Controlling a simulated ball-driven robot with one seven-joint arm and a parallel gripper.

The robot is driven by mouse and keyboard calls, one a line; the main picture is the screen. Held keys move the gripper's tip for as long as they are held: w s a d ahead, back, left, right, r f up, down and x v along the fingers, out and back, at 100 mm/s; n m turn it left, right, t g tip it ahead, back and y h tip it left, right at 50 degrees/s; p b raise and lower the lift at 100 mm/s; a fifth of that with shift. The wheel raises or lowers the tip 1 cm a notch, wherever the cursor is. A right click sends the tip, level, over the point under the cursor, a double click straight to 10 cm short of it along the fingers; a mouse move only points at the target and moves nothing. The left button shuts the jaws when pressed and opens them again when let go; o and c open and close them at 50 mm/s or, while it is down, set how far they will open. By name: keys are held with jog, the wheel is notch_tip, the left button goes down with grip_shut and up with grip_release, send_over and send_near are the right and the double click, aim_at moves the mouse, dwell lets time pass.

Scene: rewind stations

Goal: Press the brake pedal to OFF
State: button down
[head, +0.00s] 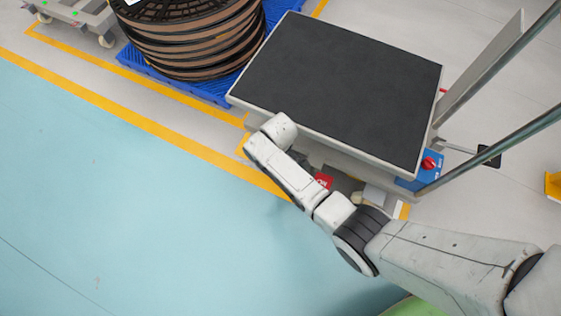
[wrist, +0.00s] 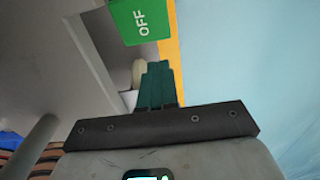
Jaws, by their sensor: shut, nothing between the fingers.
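The green pedal plate marked OFF (wrist: 142,18) shows at the top of the wrist view, cut by the frame edge. My gripper (wrist: 158,66) is shut and empty, its dark green fingers together and pointing towards the plate. A gap shows between the fingertips and the plate in the picture; I cannot tell the depth. In the head view a red plate with white lettering (head: 323,181) shows low beside the cart, partly behind my arm. My gripper is hidden there by my arm.
The cart has a dark flat top (head: 345,85) and a blue box with a red knob (head: 428,168). A yellow line (head: 150,125) borders the clear teal floor (head: 110,200). A pale rounded part (wrist: 138,72) is beside my fingertips.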

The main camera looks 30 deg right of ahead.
notch_tip(320, 180, up, 9)
jog(key=p, duration=0.3)
jog(key=shift+w+a+f, duration=0.15)
jog(key=shift+w+a, duration=0.05)
jog(key=shift+w, duration=0.05)
jog(key=s+d+r+m, duration=0.3)
jog(key=s+d+r, duration=0.15)
jog(key=s, duration=0.45)
jog(key=s+d+r+m+t, duration=0.1)
jog(key=s+d+r+m, duration=0.15)
jog(key=s+r, duration=0.45)
jog(key=s+d+r+m, duration=0.2)
jog(key=s+d+r, duration=0.2)
jog(key=s, duration=0.6)
notch_tip(320, 180, up, 25)
jog(key=p, duration=2.6)
jog(key=shift+w+a, duration=0.2)
jog(key=shift+w, duration=0.2)
